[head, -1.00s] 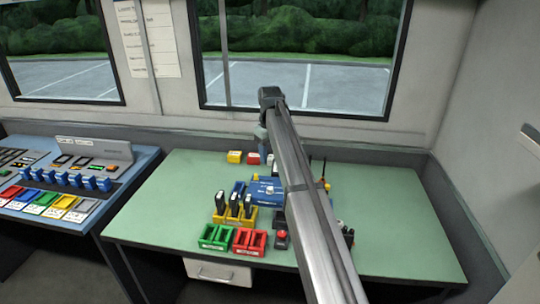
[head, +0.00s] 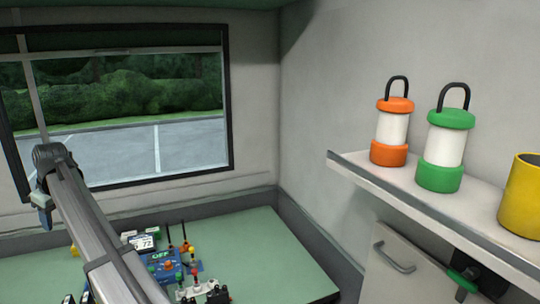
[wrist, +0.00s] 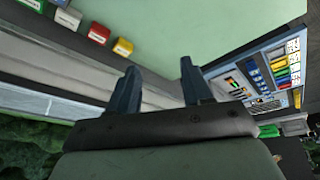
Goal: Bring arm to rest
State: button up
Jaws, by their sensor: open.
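My gripper shows in the wrist view (wrist: 158,88) with its two dark fingers spread apart and nothing between them. It is over the gap between the green table's edge and the wall, clear of any object. In the head view my arm reaches up in front of the window at the left, and the fingers are mostly hidden behind its end. The green table (head: 270,250) lies below the arm, with a blue device (head: 165,270) partly hidden by my arm.
A shelf (head: 355,170) at the right holds an orange lantern (head: 390,130), a green lantern (head: 445,148) and a yellow mug (head: 525,197). The wrist view shows red (wrist: 98,34) and yellow (wrist: 122,48) blocks near the table edge, and a control console (wrist: 262,78). The table's right part is clear.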

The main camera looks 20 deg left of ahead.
jog(key=s+d+f+n+g+y, duration=0.1)
jog(key=s+d+f+g+y, duration=0.2)
jog(key=s+d+f, duration=0.7)
jog(key=s+d+f+n+g+y, duration=0.1)
jog(key=s+d+f+g+y, duration=0.2)
jog(key=s+d+f, duration=0.7)
jog(key=w+d+f+m+t+h, duration=0.1)
jog(key=w+d+f+m, duration=0.5)
jog(key=d+f, duration=0.6)
jog(key=w+d+f+m, duration=0.3)
jog(key=w+d+f, duration=0.5)
jog(key=d+f, duration=0.5)
jog(key=w+d+f+m+t+h, duration=0.1)
jog(key=w+d+f+m, duration=0.55)
jog(key=d, duration=0.85)
jog(key=s+d+f+m+h, duration=0.1)
jog(key=d+f+h, duration=0.1)
jog(key=d+f, duration=0.55)
jog(key=d+f+m+h, duration=0.15)
jog(key=d+f, duration=0.35)
jog(key=d, duration=0.5)
jog(key=s+d+f+m+g+h, duration=0.1)
jog(key=s+d+f+m+h, duration=0.1)
jog(key=s+d, duration=0.3)
jog(key=s+d+f+m+g+h, duration=0.1)
jog(key=s+d+f+h, duration=0.2)
jog(key=d, duration=1.1)
jog(key=shift+s+f+m+g, duration=0.15)
jog(key=shift+s+m+g, duration=0.25)
jog(key=shift+s, duration=0.45)
